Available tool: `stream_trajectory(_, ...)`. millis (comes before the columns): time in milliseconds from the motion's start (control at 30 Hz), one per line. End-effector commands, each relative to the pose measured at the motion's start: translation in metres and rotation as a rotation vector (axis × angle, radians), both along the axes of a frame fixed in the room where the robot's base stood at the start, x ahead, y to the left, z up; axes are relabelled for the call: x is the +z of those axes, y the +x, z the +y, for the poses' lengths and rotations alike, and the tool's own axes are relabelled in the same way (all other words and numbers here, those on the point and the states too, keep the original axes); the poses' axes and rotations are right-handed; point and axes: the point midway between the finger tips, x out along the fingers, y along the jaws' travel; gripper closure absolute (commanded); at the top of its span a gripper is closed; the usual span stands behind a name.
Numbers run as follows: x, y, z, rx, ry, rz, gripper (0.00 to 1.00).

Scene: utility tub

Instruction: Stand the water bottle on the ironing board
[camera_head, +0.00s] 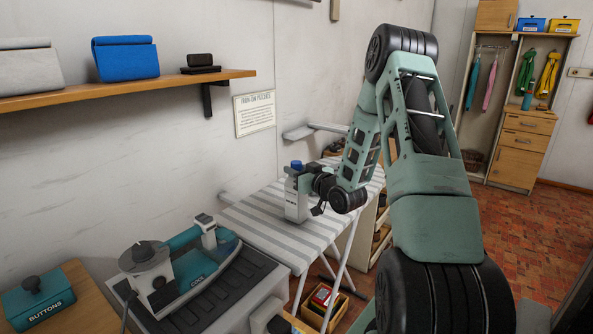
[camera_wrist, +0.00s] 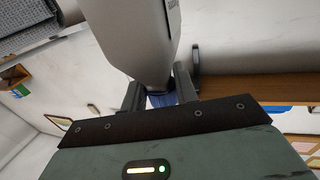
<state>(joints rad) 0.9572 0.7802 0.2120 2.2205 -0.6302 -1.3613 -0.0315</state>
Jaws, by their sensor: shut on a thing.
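The water bottle (camera_head: 296,203), pale grey with a blue cap (camera_head: 297,164), is upright over the ironing board (camera_head: 262,217). The board has a grey and white striped cover. My gripper (camera_head: 304,178) reaches in from the right and is shut on the bottle near its cap. In the wrist view, the grey bottle body (camera_wrist: 130,35) fills the upper middle, and the blue cap (camera_wrist: 160,101) shows between the fingers. I cannot tell whether the bottle's base touches the board.
A teal iron (camera_head: 205,262) rests on a dark stand at the near left end of the board. A wall shelf (camera_head: 120,88) holds boxes at the upper left. A button box (camera_head: 38,300) stands at the lower left. Bare striped cover lies around the bottle.

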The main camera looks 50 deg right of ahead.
Motion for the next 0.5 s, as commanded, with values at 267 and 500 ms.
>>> stream_trajectory(267,-0.0028,0.0,-0.0002,0.0,0.0,0.0,0.51)
stream_trajectory(500,-0.0027,0.0,-0.0001,0.0,0.0,0.0,0.49)
